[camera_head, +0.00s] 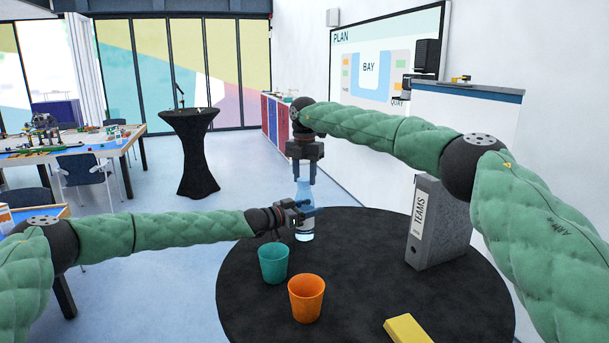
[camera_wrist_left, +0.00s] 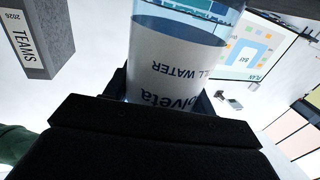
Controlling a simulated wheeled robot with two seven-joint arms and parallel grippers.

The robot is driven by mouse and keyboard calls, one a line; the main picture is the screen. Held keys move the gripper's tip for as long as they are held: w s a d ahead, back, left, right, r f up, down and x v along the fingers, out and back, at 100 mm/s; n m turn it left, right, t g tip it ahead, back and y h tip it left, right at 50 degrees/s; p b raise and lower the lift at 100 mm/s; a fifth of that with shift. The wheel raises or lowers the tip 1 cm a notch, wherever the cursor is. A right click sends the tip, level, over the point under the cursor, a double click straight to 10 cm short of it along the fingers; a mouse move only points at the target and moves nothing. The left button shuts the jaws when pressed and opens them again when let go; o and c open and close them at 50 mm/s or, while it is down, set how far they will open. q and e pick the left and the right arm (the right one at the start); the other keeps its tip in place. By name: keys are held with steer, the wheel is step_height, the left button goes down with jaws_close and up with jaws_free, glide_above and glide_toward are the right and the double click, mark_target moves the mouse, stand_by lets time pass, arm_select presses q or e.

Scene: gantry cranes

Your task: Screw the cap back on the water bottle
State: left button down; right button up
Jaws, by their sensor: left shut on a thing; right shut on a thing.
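The clear blue water bottle (camera_head: 305,192) is upright above the far part of the round black table; I cannot tell whether its base touches the table. My left gripper (camera_head: 298,211) is shut around its middle from the left. In the left wrist view the bottle (camera_wrist_left: 180,62) with its white label fills the space between the fingers, the lettering upside down. My right gripper (camera_head: 304,172) points down over the bottle's top, its fingers closed at the neck. The cap is hidden between these fingers, so I cannot tell how it sits on the neck.
A teal cup (camera_head: 273,263) and an orange cup (camera_head: 306,298) stand on the black table (camera_head: 365,285) in front of the bottle. A grey TEAMS binder (camera_head: 437,228) stands at right, and a yellow block (camera_head: 407,329) lies at the front edge. The table's middle is clear.

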steer(key=m, duration=0.9)
steer(key=shift+m, duration=0.4)
steer(key=m, duration=0.9)
steer(key=shift+m, duration=0.3)
steer(key=o, duration=0.9)
steer(key=shift+r, duration=2.25)
